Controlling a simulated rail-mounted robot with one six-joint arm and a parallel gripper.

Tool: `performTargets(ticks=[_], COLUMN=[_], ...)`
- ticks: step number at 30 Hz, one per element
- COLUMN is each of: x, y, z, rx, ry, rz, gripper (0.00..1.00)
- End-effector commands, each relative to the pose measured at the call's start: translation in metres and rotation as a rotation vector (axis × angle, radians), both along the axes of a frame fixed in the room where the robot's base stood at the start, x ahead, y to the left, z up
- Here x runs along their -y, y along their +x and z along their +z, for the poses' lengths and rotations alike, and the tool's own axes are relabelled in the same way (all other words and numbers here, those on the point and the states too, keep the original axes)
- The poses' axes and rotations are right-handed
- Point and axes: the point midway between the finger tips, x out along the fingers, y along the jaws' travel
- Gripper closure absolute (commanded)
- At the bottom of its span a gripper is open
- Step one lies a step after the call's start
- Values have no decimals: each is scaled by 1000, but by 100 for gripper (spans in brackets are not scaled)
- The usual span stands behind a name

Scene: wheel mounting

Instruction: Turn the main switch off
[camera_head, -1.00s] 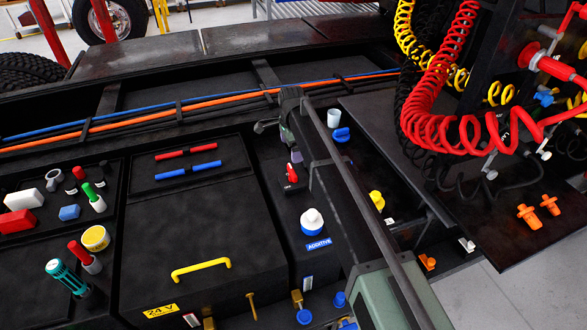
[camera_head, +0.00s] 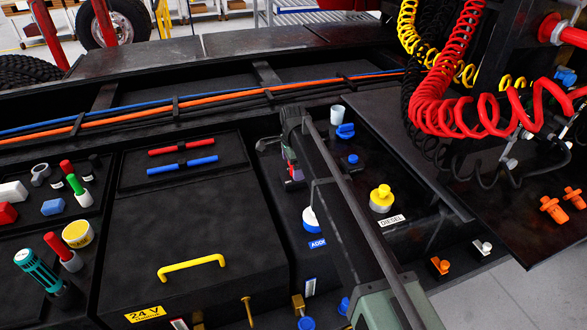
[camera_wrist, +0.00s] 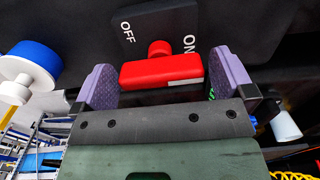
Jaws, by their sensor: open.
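The main switch is a red bar handle (camera_wrist: 160,72) on a dark plate (camera_wrist: 130,32) marked OFF on the left and ON on the right in the wrist view. A white mark on the handle's right end lies below the ON lettering. My gripper (camera_wrist: 165,84) is open, with one purple finger beyond each end of the handle. I cannot tell whether either finger touches it. In the head view my gripper (camera_head: 293,165) is over the switch, which is largely hidden behind it and my arm.
A white cap with a blue base (camera_head: 311,219) and a yellow diesel cap (camera_head: 381,198) stand near my arm. A blue valve (camera_head: 345,131) and a white cup (camera_head: 337,114) are behind. Coiled red hoses (camera_head: 470,115) hang at the right. A yellow handle (camera_head: 191,267) is on the battery box.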

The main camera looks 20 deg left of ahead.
Motion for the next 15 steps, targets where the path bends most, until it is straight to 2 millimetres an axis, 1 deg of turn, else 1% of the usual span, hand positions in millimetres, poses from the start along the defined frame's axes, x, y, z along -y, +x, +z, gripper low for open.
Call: performTargets(ticks=[1,8,9,15], x=[0,0,0,0], y=[0,0,0,0], z=[0,0,0,0], rx=[0,0,0,0], ry=[0,0,0,0], rz=[0,0,0,14], gripper=[3,38,41,41])
